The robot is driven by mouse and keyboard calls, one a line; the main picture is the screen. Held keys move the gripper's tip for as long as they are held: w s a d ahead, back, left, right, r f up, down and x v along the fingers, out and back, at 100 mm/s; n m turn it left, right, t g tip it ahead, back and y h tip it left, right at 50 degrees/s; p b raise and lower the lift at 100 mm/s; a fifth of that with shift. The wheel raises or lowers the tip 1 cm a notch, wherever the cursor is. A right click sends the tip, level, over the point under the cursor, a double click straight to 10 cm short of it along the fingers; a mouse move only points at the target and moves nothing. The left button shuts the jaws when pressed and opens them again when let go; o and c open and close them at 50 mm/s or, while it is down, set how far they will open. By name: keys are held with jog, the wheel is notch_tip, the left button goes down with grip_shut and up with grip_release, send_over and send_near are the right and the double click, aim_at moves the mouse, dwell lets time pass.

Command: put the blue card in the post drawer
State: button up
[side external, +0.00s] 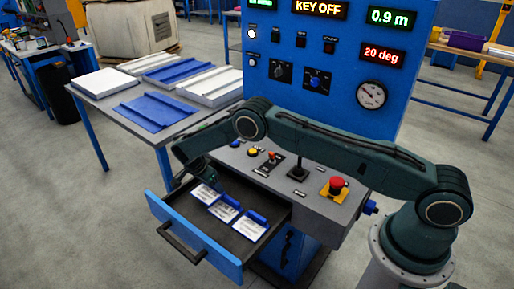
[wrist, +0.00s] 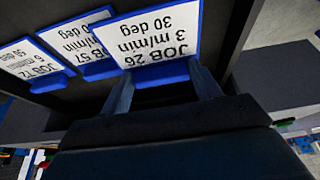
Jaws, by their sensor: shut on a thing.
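The open drawer (side external: 190,240) juts from the blue console and has a dark inside and a black handle. Three white cards with blue tabs are in it. My gripper (wrist: 163,90) is shut on the blue tab of the card marked JOB 26, 3 m/min, 30 deg (wrist: 150,38). In the side view this appears to be the leftmost card (side external: 203,196), its tab hidden by my gripper. The JOB 57 card (wrist: 72,40) and JOB 72 card (wrist: 30,62) lie beside it. I cannot tell whether the held card touches the drawer floor.
The console top (side external: 300,195) carries a joystick, knobs and a red emergency button (side external: 336,183). The display panel (side external: 330,50) above reads KEY OFF, 0.9 m and 20 deg. A table (side external: 190,130) with blue and white panels stands at the left. The floor before the drawer is clear.

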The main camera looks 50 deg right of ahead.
aim_at(212, 189)
notch_tip(212, 189, down, 2)
jog(key=shift+s+f, duration=0.1)
jog(key=shift+f, duration=0.05)
jog(key=shift+c, duration=0.8)
jog(key=shift+f, duration=0.3)
jog(key=shift+c, duration=1.1)
jog(key=o, duration=1.1)
jog(key=shift+f, duration=0.1)
jog(key=shift+s, duration=0.1)
jog(key=v, duration=1.2)
jog(key=shift+w+r, duration=0.2)
jog(key=shift+r, duration=0.05)
